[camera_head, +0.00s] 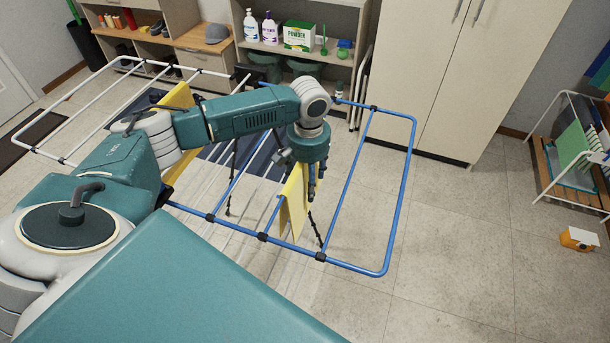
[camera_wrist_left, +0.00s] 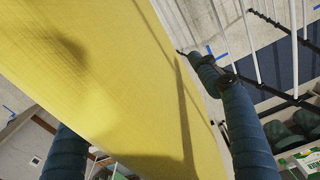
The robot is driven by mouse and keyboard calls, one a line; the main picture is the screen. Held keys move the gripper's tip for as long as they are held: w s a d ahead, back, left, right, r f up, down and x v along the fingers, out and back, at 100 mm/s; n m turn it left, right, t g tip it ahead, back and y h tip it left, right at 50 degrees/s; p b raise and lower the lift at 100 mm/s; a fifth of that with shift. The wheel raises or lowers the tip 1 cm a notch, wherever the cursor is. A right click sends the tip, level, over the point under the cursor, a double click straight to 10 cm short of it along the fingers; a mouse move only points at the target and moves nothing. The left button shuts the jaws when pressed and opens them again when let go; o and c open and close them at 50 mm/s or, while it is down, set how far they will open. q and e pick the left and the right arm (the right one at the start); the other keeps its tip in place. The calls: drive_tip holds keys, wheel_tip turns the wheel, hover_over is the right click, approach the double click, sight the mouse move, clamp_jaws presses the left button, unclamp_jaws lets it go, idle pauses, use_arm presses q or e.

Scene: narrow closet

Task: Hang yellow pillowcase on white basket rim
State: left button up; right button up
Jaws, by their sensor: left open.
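A yellow cloth (camera_head: 293,203), which looks like the pillowcase, hangs over a bar of the blue-framed drying rack (camera_head: 403,190). My left gripper (camera_head: 311,190) points down right at this cloth. In the left wrist view the yellow cloth (camera_wrist_left: 110,75) fills the space between the two dark fingers, which are spread apart. The cloth covers part of one finger. More yellow cloth (camera_head: 179,97) shows farther left, partly hidden behind my left arm. I cannot make out a white basket in either view. My right gripper is not in view.
A beige cabinet (camera_head: 455,75) and an open shelf with bottles and a green powder box (camera_head: 299,36) stand behind the rack. A white-framed stand (camera_head: 563,150) is at the right, with a small orange-and-white object (camera_head: 579,239) on the floor.

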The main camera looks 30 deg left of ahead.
use_arm(q)
drive_tip(key=shift+f, duration=0.3)
drive_tip(key=c, duration=1.3)
drive_tip(key=shift+r, duration=0.1)
drive_tip(key=shift+c, duration=0.2)
